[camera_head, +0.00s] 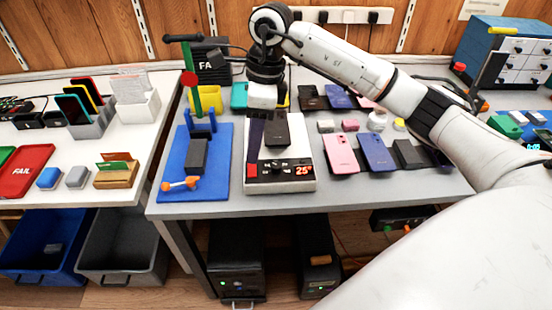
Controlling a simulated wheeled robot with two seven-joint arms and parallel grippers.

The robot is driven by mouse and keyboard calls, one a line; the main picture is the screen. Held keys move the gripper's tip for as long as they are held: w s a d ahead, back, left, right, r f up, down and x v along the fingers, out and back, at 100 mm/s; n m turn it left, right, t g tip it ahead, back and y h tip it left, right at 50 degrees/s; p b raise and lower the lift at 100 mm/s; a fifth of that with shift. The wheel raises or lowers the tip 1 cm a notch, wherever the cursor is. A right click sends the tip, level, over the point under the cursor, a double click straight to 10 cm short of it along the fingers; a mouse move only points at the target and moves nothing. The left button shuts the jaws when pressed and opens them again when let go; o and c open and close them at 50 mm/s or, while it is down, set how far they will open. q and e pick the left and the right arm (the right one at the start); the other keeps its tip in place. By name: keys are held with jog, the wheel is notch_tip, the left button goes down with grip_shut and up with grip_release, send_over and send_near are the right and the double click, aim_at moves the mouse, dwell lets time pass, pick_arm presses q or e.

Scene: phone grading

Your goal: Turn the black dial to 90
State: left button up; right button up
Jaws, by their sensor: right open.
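A white heating plate (307,150) stands on the grey table, with a black front panel and a red lit display (304,171) that seems to read 25°. The black dial (276,165) looks to sit mid-panel, small and hard to make out; its pointer cannot be read. A red button (252,170) is at the panel's left end. A dark phone (276,131) lies on the plate. My right gripper (266,115) points down over the rear of the plate, behind the dial and apart from it. It is open. My left gripper is not in view.
A blue mat (222,165) with a stand and an orange-handled tool (180,184) lies left of the plate. A pink phone (341,153) and several others lie to the right. A second table (70,200) with a red FAIL tray (27,171) is at left.

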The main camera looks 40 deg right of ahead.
jog(key=r+h, duration=0.1)
jog(key=h, duration=0.1)
send_over(277, 165)
notch_tip(277, 165, down, 10)
jog(key=shift+r, duration=0.15)
jog(key=shift+m, duration=0.3)
grip_shut()
